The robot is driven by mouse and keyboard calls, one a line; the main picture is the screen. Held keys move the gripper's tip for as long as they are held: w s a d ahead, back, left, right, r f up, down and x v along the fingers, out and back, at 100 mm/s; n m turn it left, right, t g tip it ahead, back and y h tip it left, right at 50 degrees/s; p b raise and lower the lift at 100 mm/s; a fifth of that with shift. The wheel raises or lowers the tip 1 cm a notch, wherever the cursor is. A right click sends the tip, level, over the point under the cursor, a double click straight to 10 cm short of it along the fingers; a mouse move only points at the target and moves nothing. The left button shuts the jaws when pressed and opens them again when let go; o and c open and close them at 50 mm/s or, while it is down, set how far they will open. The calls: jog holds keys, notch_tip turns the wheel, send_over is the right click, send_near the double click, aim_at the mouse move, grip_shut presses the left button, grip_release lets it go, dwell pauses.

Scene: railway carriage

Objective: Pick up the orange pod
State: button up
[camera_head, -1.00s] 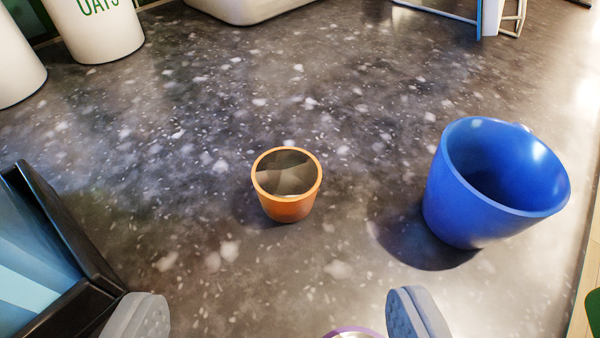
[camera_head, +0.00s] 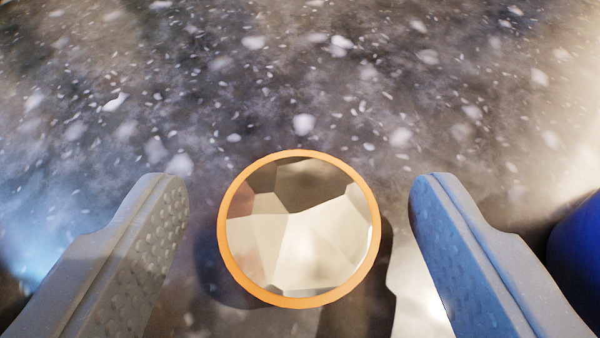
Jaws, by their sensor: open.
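The orange pod (camera_head: 228,262) is a small round cup with an orange rim and a faceted grey, shiny top. It stands upright on the dark speckled surface, in the lower middle of the view. My gripper (camera_head: 300,190) is open, with one grey padded finger to the left of the pod and one to the right. A gap shows between each finger and the pod, and neither finger appears to touch it. The pod's sides and base are mostly hidden below its rim.
Part of a blue cup (camera_head: 578,255) shows at the right edge, just beyond my right finger. The speckled surface (camera_head: 300,70) behind the pod is clear.

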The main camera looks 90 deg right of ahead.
jog(key=c, duration=1)
jog(key=shift+r, duration=0.1)
jog(key=shift+c, duration=0.2)
